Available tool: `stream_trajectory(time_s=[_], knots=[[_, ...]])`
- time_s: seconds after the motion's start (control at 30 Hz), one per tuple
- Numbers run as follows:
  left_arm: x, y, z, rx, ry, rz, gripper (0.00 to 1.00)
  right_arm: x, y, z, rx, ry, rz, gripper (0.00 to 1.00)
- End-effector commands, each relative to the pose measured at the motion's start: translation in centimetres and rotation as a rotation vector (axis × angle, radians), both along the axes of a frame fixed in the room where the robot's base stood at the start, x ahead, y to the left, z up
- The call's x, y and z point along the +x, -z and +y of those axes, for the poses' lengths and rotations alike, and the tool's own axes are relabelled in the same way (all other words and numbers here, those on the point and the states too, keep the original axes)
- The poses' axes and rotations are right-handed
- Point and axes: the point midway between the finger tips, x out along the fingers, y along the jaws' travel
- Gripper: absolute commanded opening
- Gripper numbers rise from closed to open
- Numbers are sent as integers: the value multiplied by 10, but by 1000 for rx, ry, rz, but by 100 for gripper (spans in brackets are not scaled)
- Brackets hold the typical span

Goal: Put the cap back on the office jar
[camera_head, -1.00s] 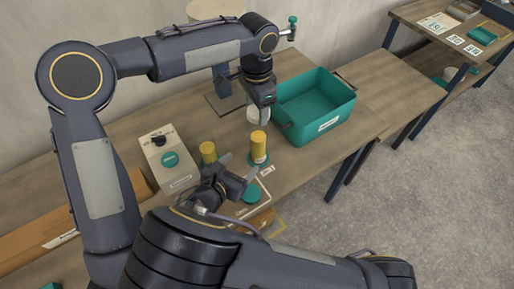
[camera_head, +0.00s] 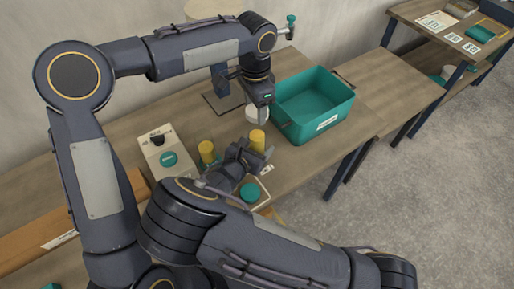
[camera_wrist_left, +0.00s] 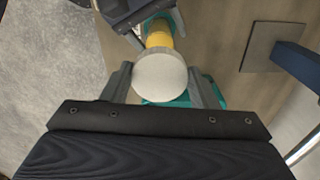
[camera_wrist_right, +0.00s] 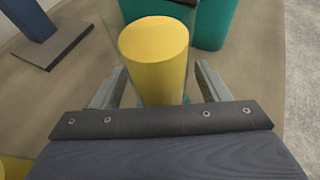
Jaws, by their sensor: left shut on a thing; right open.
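My left gripper (camera_head: 258,104) is shut on a pale round cap (camera_wrist_left: 160,74), which it holds above the bench behind the yellow-filled jar. The cap also shows in the head view (camera_head: 257,116). The jar (camera_head: 257,141), which looks clear around a yellow content, stands upright on the bench. In the right wrist view the yellow content (camera_wrist_right: 154,55) rises between the fingers of my right gripper (camera_wrist_right: 155,88). That gripper is open, with one finger on each side of the jar; contact is not clear. Its top shows no cap.
A second yellow cylinder (camera_head: 207,152) stands to the left, near a beige box (camera_head: 160,172) with a teal disc. A teal bin (camera_head: 318,108) stands right of the left gripper. Another teal disc (camera_head: 250,192) lies near the front edge.

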Motion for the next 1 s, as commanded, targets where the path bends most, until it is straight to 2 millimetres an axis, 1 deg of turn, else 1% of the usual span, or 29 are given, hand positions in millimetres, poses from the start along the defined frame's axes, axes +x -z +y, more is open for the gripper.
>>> stream_trajectory(time_s=[0.33,0.83,0.93,1.0], knots=[[0,0,0,0,0,0,33,2,1,-1,0,-1,0,69],[0,0,0,0,0,0,33,2,1,-1,-1,0,0,4],[0,3,0,1,0,0,33,2,1,-1,-1,0,0,2],[0,11,0,2,1,2,33,2,1,-1,-1,0,0,2]])
